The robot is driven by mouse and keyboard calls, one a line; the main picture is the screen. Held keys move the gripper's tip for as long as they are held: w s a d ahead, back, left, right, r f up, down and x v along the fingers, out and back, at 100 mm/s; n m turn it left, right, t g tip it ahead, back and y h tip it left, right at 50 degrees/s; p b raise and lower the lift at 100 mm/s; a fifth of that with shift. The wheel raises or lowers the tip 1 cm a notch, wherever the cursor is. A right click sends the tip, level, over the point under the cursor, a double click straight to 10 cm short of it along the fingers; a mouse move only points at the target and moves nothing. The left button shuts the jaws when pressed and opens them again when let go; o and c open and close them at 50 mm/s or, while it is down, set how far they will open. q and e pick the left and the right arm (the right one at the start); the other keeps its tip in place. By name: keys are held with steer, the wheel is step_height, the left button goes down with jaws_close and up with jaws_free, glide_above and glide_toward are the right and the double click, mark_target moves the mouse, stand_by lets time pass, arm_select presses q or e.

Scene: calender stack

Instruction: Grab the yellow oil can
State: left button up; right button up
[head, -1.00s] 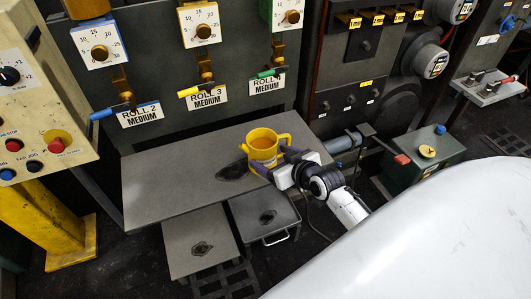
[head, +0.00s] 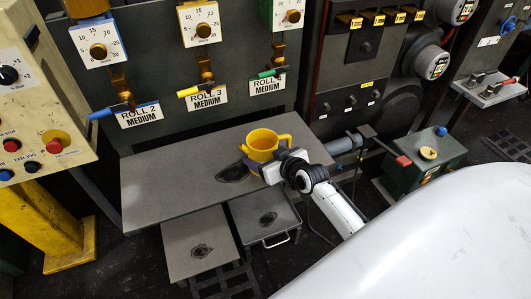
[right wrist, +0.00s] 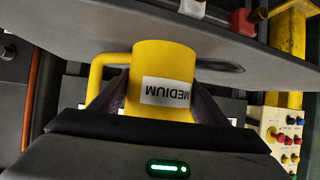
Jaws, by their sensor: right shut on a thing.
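The yellow oil can (head: 262,139) is a mug-like can with a side handle and an open top. It stands upright at the right part of the grey shelf (head: 165,180) in the head view. My right gripper (head: 258,160) reaches in from the right and is shut on the can, with a dark finger on each side of it. In the right wrist view the can (right wrist: 172,62) sits between the dark fingers, with its white MEDIUM label facing the camera and its handle to the left. Whether its base touches the shelf is unclear. My left gripper is not in view.
Dials and coloured valve levers (head: 190,92) line the dark panel behind the shelf. Two lower trays (head: 200,232) with dark stains are below the shelf. The left of the shelf is clear.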

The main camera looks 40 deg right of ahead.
steer(key=shift+r, duration=0.3)
step_height(320, 180, up, 10)
steer(key=p, duration=0.2)
steer(key=shift+f, duration=0.25)
stand_by(0.5)
